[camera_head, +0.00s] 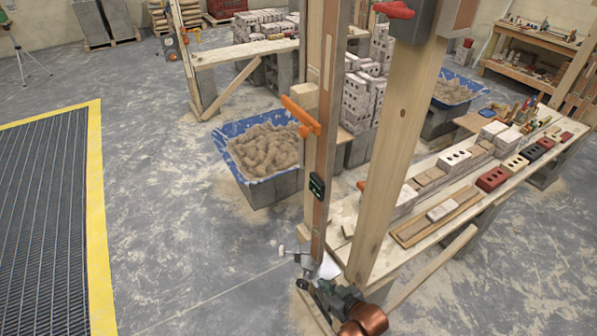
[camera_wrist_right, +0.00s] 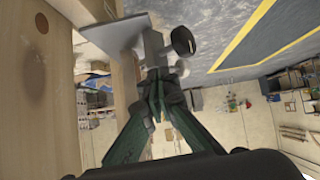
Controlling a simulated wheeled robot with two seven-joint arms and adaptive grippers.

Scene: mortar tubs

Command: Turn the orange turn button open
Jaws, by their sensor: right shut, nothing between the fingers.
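The orange turn button (camera_head: 301,115) is a short bar on the upright wooden post, set slantwise beside a small wood block (camera_head: 303,94). My right gripper (camera_head: 312,284) is low on the same post, well below the button, beside a small metal fitting with a round knob (camera_head: 283,250). In the right wrist view its green fingers (camera_wrist_right: 158,78) come together at the tips with nothing held, close to the metal fitting (camera_wrist_right: 152,48) and its dark knob (camera_wrist_right: 183,41). Whether they touch it I cannot tell. The button is not recognisable in the wrist view. My left gripper is not in view.
A thick timber post (camera_head: 385,150) stands just right of the button's post. A bench (camera_head: 392,247) with bricks and tools runs along the right. A blue-lined mortar tub (camera_head: 280,187) stands behind the post. Open floor (camera_head: 165,190) lies to the left.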

